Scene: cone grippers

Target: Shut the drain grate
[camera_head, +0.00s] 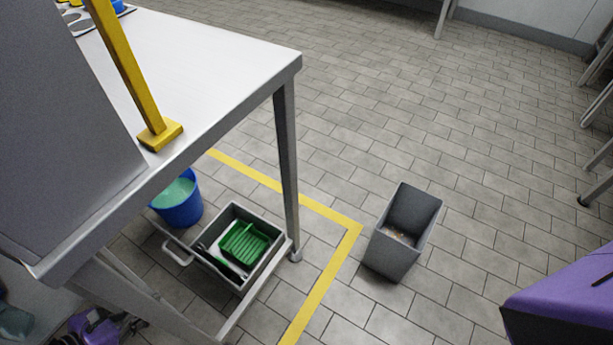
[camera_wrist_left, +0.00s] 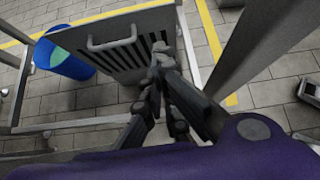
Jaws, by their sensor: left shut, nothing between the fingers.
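The drain grate (camera_wrist_left: 112,62) is a grey slotted plate with a bar handle (camera_wrist_left: 112,39) in the left wrist view. It looks raised and tilted there. In the head view a grey handle (camera_head: 178,254) sticks out from the left of a grey square pit or box (camera_head: 279,245) holding a green ribbed tray (camera_head: 243,243). My left gripper (camera_wrist_left: 160,65) is shut and empty, with its dark fingers in front of the grate's right part; I cannot tell whether they touch it. In the head view my left gripper (camera_head: 138,324) shows partly at the bottom left.
A metal table (camera_head: 215,65) with a yellow post (camera_head: 125,65) and a leg (camera_head: 287,160) stands over this area. A blue bucket (camera_head: 178,207) is beside the box. A grey bin (camera_head: 402,235) stands beyond the yellow floor line (camera_head: 335,215). Floor to the right is mostly clear.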

